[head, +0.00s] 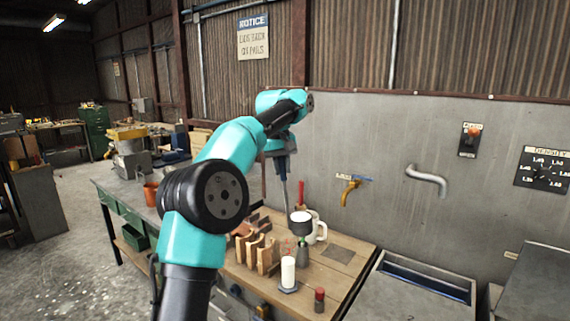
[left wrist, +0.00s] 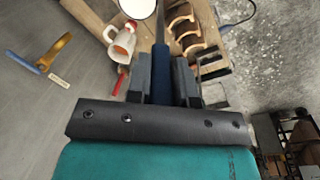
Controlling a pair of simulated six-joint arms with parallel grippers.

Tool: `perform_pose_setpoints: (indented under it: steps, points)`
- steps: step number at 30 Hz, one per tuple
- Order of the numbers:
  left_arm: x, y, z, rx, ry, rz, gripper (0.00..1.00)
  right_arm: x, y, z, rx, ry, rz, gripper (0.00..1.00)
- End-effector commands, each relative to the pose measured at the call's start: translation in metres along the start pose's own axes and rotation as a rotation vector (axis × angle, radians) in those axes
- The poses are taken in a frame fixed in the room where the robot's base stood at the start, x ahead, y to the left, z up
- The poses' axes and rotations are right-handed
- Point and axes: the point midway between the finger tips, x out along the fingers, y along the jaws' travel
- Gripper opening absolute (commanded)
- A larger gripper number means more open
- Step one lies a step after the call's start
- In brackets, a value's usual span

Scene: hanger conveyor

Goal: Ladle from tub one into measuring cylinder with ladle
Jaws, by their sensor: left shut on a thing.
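My left gripper (head: 279,152) points down above the wooden bench and is shut on an upright blue handle, which I take for the ladle (left wrist: 159,58). Its thin shaft runs down towards the bench; its lower end is hard to make out. A dark cup with a white top (head: 300,217) is close to the shaft, and I cannot tell whether they are joined. A white upright cylinder on a dark foot (head: 288,272), possibly the measuring cylinder, stands at the bench's front.
A white jug (head: 318,230) stands behind the cup, with curved wooden rack pieces (head: 259,252) to the left. A small red-capped bottle (head: 319,299) is at the front edge. A brass tap (head: 350,191) and a grey spout (head: 428,178) stick out from the wall.

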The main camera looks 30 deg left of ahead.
Motion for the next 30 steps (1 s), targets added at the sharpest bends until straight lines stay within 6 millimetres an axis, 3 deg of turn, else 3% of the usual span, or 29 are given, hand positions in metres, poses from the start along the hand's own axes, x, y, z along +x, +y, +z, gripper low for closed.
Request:
perform_pose_setpoints:
  steps: [26,30]
  points:
    - [0.013,-0.043,0.001,-0.003,0.003,0.232,0.00,0.000,0.000,0.000,0.000,0.000,0.000,0.43]
    - [0.013,-0.042,0.001,-0.001,0.003,0.234,0.00,0.000,0.000,0.000,0.000,0.000,0.000,0.43]
